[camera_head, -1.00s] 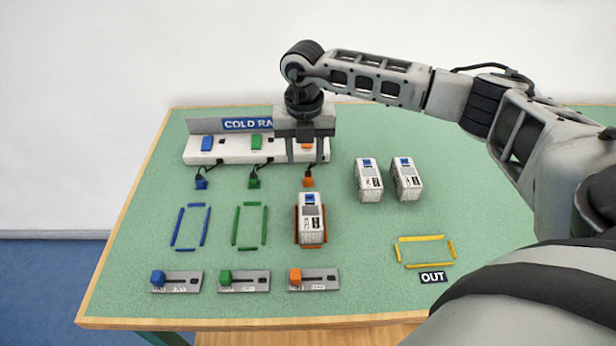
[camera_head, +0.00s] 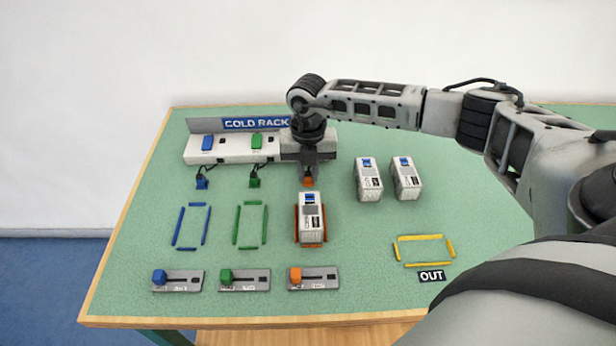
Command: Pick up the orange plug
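The orange plug (camera_head: 308,182) is a small block on the green table, in front of the white power strip and behind the white unit in the orange outline. My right gripper (camera_head: 308,176) points down at the plug from above. Its two fingers are close together at the plug's upper part and appear shut on it. The plug's top is partly hidden by the fingers. It appears still low at the table. My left gripper is not in view.
The power strip (camera_head: 232,150) has blue and green switches. A blue plug (camera_head: 202,183) and green plug (camera_head: 254,182) lie left. A white unit (camera_head: 310,220) stands just in front; two more (camera_head: 368,180) (camera_head: 406,179) stand right. Slider plates (camera_head: 313,283) line the front.

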